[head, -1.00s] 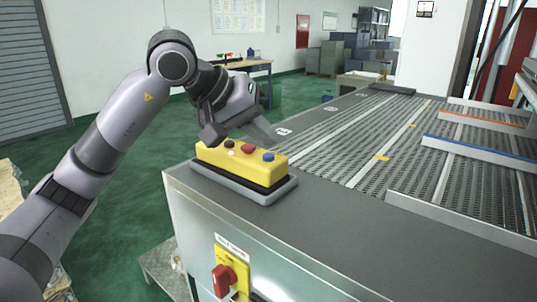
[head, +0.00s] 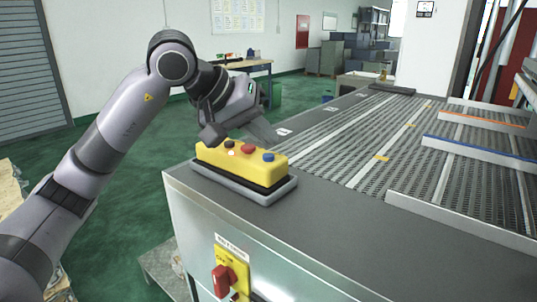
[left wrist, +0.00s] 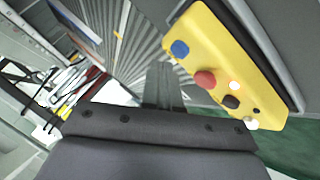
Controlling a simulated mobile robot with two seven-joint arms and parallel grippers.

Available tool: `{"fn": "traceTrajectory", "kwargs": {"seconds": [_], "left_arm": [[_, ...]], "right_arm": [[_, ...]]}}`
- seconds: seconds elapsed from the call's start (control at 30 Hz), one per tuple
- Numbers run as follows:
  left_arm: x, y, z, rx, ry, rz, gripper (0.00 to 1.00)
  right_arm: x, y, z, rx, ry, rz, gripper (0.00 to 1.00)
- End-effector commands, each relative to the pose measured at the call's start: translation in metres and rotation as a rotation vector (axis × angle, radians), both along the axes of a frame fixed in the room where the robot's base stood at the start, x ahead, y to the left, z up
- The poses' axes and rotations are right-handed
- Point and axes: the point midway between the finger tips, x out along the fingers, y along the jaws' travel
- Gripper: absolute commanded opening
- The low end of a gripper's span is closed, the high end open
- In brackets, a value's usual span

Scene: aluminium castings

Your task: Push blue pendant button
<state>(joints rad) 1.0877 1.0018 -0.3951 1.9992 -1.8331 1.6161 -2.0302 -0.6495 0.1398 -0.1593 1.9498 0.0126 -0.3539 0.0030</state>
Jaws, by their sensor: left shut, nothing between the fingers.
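The yellow pendant (head: 240,165) lies in a grey tray (head: 262,197) on the near left corner of the conveyor table. Its blue button (head: 268,157) is at the right end, beside a red button (head: 248,149), a black button and a white one. The left wrist view shows the pendant (left wrist: 215,55) tilted, with the blue button (left wrist: 180,48) at its upper left end. My left gripper (head: 277,140) is shut and empty. In the head view its tip appears just behind the pendant's right half; I cannot tell its exact height. My right gripper is not in view.
The slatted conveyor bed (head: 375,140) stretches right and back, with a blue-edged rail (head: 480,150) across it. A red rotary switch (head: 224,281) is on the table's front panel. The grey table top right of the pendant is clear.

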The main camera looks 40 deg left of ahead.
Motion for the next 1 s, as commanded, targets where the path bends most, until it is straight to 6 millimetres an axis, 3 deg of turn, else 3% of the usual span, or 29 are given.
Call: {"fn": "traceTrajectory", "kwargs": {"seconds": [1.0], "left_arm": [[0.0000, 0.0001, -0.0089, 0.000, 0.000, 0.000, 0.00]], "right_arm": [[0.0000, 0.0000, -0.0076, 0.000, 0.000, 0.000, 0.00]]}}
